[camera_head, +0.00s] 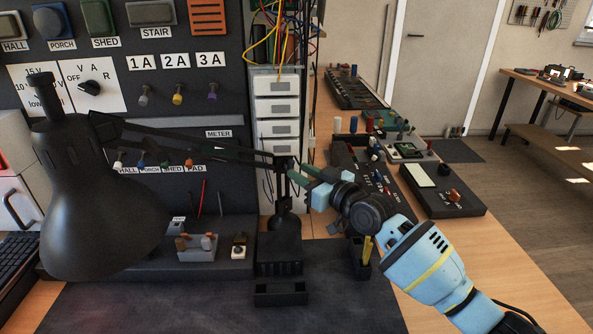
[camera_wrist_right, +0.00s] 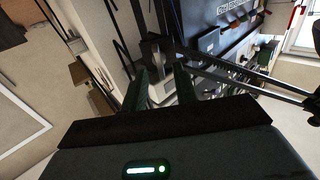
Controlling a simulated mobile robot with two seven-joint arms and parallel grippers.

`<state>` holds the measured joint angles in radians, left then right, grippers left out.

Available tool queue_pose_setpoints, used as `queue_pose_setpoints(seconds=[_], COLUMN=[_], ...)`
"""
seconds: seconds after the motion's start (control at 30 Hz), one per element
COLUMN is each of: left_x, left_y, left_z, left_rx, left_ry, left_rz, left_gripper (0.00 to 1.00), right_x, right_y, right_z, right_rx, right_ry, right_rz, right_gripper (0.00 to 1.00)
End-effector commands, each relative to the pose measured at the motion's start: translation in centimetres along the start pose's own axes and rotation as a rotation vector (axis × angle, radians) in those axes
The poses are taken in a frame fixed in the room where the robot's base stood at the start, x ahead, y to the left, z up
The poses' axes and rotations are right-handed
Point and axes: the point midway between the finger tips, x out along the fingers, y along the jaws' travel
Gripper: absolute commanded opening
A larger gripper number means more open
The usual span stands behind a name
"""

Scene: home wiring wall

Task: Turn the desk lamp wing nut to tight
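The black desk lamp (camera_head: 95,200) stands at the left, its large shade hanging down. Its arm (camera_head: 200,140) runs right to a joint (camera_head: 283,162) above the lamp's base (camera_head: 280,247). My right gripper (camera_head: 294,172) reaches in from the right, its green fingertips close to this joint. In the right wrist view the two dark green fingers (camera_wrist_right: 160,88) stand apart with a gap between them, and the lamp's dark arm (camera_wrist_right: 235,75) crosses just beyond. My left gripper is not in view.
A dark panel (camera_head: 190,95) with labelled switches and knobs stands behind the lamp. A white drawer stack (camera_head: 277,108) is behind the joint. Several control boxes, including one with a pale screen (camera_head: 420,175), lie on the wooden bench at the right.

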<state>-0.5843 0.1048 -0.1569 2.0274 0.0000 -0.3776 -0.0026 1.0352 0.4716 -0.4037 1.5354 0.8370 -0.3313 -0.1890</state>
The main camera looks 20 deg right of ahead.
Motion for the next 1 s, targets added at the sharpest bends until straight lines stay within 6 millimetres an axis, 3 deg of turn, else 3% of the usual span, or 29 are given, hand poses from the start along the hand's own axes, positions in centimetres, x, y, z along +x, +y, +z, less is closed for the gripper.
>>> queue_pose_setpoints(seconds=[0.2,0.57,0.8,1.0], left_x=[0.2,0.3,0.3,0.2], left_y=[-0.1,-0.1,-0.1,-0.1], left_z=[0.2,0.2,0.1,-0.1], left_rx=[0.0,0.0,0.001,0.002], left_ry=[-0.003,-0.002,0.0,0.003], left_rz=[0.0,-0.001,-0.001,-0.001], left_gripper=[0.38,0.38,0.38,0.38], right_x=[2.0,2.5,2.5,2.5], right_y=[0.0,0.0,0.0,0.0], right_z=[0.1,0.0,0.0,0.0], right_rx=[0.001,-0.001,-0.001,0.007], right_ry=[-0.001,0.0,0.0,-0.001], right_rz=[0.0,0.0,0.0,0.0], right_gripper=[0.29,0.29,0.0,0.0])
